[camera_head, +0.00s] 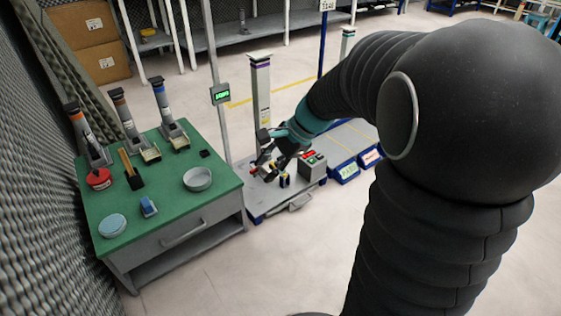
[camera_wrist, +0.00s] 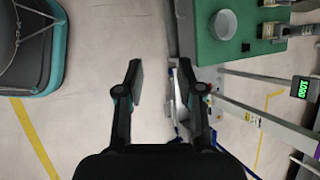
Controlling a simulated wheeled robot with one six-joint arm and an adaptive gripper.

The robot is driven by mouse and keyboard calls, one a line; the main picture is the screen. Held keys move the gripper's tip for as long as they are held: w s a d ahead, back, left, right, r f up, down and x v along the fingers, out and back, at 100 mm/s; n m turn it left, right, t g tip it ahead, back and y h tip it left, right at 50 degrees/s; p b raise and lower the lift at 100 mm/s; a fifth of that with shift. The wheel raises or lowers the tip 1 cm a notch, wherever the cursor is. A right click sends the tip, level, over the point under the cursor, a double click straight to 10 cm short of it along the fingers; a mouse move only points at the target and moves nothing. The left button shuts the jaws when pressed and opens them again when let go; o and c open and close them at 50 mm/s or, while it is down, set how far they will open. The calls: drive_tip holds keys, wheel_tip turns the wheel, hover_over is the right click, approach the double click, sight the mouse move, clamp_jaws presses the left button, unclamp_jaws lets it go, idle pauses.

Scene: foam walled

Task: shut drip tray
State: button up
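I cannot tell for sure which part is the drip tray. A low grey drawer-like base with a front handle (camera_head: 300,202) stands right of the green table, at the foot of a tall post dispenser (camera_head: 261,95). My gripper (camera_head: 272,150) is above or in front of this base; its exact height is unclear. In the wrist view my gripper (camera_wrist: 160,85) is open and empty, with pale floor between the fingers. A grey edge lies beside the right finger, and part of the base is hidden by my arm.
A grey button box (camera_head: 313,166) and blue bins (camera_head: 344,172) stand at right. The front floor is clear.

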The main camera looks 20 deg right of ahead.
drive_tip(key=w+d+f+m+t+y+b, duration=0.1)
drive_tip(key=w+d+f+m+t, duration=0.1)
drive_tip(key=w+d+f+m, duration=0.35)
drive_tip(key=w+d+f+m+t+y, duration=0.1)
drive_tip(key=w+d+f+m+y, duration=0.15)
drive_tip(key=w+f+m, duration=0.6)
drive_tip(key=w+d+f+m+t+y+b, duration=0.15)
drive_tip(key=w+d+f+m, duration=0.3)
drive_tip(key=f, duration=0.45)
drive_tip(key=m+t+h+b, duration=0.2)
drive_tip(key=m+t+h, duration=0.5)
drive_tip(key=m, duration=1.1)
approach(306, 201)
drive_tip(key=shift+n+t+y, duration=0.25)
drive_tip(key=shift+t+y, duration=0.1)
drive_tip(key=shift+y, duration=0.25)
drive_tip(key=x, duration=0.3)
drive_tip(key=f+x, duration=0.1)
drive_tip(key=x, duration=0.6)
drive_tip(key=shift+w+d+f, duration=0.1)
drive_tip(key=shift+d+f, duration=0.1)
drive_tip(key=shift+d, duration=0.05)
clamp_jaws()
